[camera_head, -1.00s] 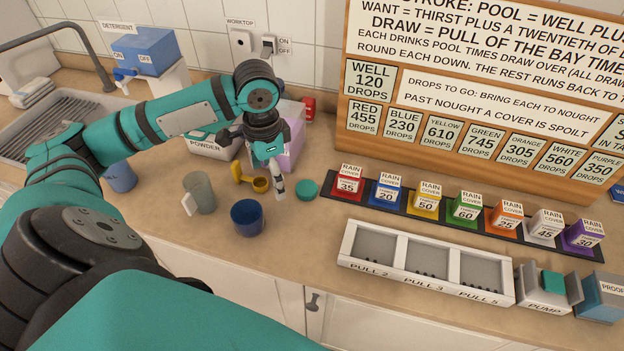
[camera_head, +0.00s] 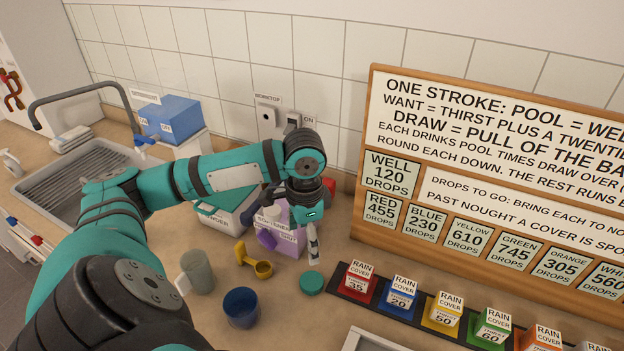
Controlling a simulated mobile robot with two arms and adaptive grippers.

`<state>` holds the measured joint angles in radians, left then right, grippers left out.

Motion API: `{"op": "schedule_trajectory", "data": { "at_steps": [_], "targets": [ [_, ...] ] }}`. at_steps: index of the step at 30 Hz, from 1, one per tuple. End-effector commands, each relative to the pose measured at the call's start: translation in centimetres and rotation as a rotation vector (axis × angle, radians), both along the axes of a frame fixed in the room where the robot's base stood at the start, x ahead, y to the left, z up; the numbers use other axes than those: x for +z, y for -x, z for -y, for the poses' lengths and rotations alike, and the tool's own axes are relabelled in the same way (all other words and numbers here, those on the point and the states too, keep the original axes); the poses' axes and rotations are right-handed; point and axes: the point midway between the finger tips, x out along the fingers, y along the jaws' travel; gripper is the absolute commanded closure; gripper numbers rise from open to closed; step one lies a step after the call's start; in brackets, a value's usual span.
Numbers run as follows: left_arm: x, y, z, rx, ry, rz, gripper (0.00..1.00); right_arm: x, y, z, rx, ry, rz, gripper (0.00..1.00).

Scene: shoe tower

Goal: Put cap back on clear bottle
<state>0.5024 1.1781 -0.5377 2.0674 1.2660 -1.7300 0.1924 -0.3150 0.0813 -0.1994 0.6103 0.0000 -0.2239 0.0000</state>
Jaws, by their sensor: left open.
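My left gripper (camera_head: 314,259) points down over the worktop, just behind the round teal disc (camera_head: 311,283) in the picture. It is open, seen nearly edge-on, with nothing visible between its fingers. The teal disc, which looks like a cap, lies flat on the counter. I cannot make out a clear bottle for certain. A see-through grey cup-like vessel (camera_head: 198,272) stands left of the gripper. A lilac softener bottle (camera_head: 287,238) stands behind the gripper, partly hidden by my arm. My right gripper is out of view.
A powder box (camera_head: 222,220) is behind. Rain-cover blocks (camera_head: 402,292) line a dark strip at right, below a large sign (camera_head: 490,190). The sink (camera_head: 70,190) is far left.

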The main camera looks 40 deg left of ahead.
Motion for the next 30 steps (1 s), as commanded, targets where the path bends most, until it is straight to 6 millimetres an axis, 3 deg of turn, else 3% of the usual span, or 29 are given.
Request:
{"op": "schedule_trajectory", "data": {
  "at_steps": [11, 16, 21, 30],
  "targets": [
    [-7.5, 0.1, 0.1, 0.0, 0.002, -0.007, 0.19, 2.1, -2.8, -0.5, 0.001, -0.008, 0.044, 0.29],
    [-10.4, 0.0, 0.0, 0.001, 0.001, -0.004, 0.19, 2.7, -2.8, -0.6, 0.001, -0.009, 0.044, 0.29],
    [-11.7, 0.0, 0.0, 0.0, 0.0, -0.001, 0.19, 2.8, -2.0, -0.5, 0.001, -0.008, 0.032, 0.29],
    [-11.8, 0.0, 0.0, 0.0, 0.001, 0.0, 0.19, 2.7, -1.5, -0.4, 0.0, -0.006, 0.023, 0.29]
  ]
}}
